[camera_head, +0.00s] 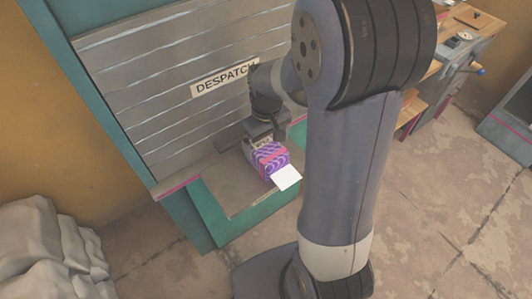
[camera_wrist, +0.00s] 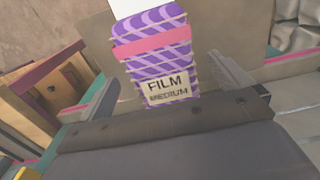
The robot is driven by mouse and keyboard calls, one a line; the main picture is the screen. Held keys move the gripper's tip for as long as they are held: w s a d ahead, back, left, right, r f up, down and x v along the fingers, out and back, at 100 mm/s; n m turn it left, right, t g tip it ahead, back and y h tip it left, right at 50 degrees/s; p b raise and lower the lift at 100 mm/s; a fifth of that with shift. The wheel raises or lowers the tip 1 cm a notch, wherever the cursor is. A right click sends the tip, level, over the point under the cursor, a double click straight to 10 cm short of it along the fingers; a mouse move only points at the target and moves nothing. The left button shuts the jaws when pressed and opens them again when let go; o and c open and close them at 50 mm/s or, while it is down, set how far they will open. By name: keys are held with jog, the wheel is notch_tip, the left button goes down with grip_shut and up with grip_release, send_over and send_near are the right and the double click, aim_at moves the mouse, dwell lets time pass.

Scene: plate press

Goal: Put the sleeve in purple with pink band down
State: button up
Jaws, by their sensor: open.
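The sleeve (camera_head: 270,158) is a box in purple pattern with a pink band. It stands on the grey ledge of the despatch hatch, and a white card (camera_head: 286,177) sticks out at its front end. In the wrist view the sleeve (camera_wrist: 155,55) fills the upper middle, with a label reading FILM MEDIUM facing me. My gripper (camera_head: 258,136) is right behind the sleeve. In the wrist view its two fingers (camera_wrist: 170,88) lie apart on either side of the sleeve, with a visible gap at the right. Whether the sleeve's underside rests fully on the ledge is hidden.
The grey slatted shutter marked DESPATCH (camera_head: 165,90) stands behind the ledge (camera_head: 222,186), which has a teal frame and bare room left of the sleeve. Pale sacks (camera_head: 45,250) lie at lower left. A workbench (camera_head: 465,45) stands at upper right.

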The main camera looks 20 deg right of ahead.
jog(key=shift+f+p, duration=0.4)
jog(key=shift+f, duration=2.25)
jog(key=c, duration=1.3)
